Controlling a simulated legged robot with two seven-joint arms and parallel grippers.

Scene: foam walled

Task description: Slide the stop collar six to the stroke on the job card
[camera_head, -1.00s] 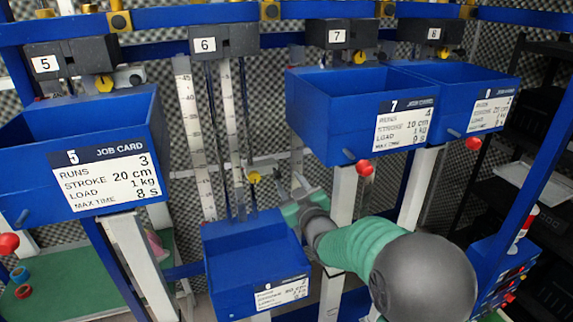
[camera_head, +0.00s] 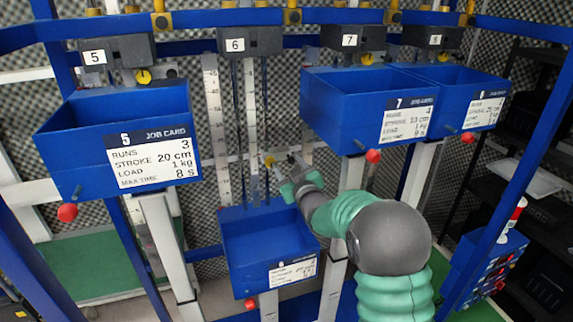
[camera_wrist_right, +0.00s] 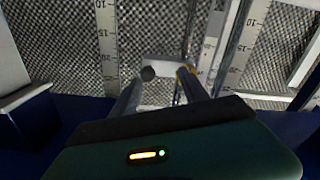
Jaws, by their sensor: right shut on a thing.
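Station six (camera_head: 235,44) has upright rods and pale rulers under its block. The stop collar six (camera_head: 269,160), with a yellow knob, is on the rods above the blue bin. My right gripper (camera_head: 284,172) reaches it from the right and is shut on it. In the right wrist view the collar shows as a pale block (camera_wrist_right: 166,67) with a yellow ring, between my fingertips. Job card six (camera_head: 292,270) is on the bin's front; its stroke is too small to read surely. My left gripper is not in view.
Blue bin six (camera_head: 240,275) stands below my right gripper. Bin five (camera_head: 70,160) is at the left, and bins seven (camera_head: 330,125) and eight (camera_head: 480,80) are at the upper right. Rulers (camera_wrist_right: 107,45) stand behind the collar.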

